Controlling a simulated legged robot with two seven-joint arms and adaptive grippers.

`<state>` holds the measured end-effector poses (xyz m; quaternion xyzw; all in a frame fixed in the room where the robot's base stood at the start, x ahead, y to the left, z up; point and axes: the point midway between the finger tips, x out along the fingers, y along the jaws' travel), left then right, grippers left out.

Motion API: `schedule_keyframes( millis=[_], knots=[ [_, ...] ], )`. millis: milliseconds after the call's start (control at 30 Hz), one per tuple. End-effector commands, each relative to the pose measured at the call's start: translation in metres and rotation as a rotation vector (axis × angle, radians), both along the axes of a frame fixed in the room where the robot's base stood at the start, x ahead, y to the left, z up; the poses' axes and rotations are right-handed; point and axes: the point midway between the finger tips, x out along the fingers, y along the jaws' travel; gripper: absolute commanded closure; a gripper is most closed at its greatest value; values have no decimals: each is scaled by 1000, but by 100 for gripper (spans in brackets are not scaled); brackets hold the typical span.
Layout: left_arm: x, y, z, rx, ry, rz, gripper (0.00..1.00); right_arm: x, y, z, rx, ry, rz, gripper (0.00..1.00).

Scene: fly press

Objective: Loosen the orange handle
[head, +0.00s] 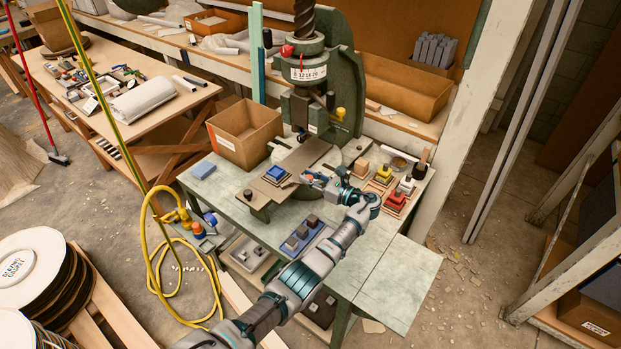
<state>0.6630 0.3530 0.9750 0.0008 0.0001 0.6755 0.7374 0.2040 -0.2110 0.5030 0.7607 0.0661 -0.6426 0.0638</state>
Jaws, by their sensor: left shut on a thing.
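The fly press (316,100) stands at the back of a grey-green worktable, with its dark screw upright and a numbered collar. A flat plate (306,158) extends toward me under its ram. My left gripper (328,185) is at the front of the press bed, beside the plate, and is shut. The orange handle (318,178) shows only as a small patch at its fingertips, mostly hidden by the fingers. My right gripper is not in view.
A cardboard box (244,134) and a blue sponge (203,170) are on the table's left. Several coloured blocks (395,201) sit at the right. A blue tray (304,239) holds grey pieces. The table's right front (395,280) is clear. A yellow hose (152,262) lies on the floor.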

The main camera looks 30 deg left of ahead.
Motion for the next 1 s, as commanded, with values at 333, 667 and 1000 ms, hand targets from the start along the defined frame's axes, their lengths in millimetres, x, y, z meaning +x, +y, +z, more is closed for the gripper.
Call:
schedule_keyframes(
  millis=[333,667,1000],
  knots=[
    [0,0,0,0,-1,0,49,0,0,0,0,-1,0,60],
    [-1,-36,0,-1,0,-3,49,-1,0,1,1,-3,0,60],
    [-4,-74,-2,0,1,0,49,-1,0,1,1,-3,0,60]
  ],
)
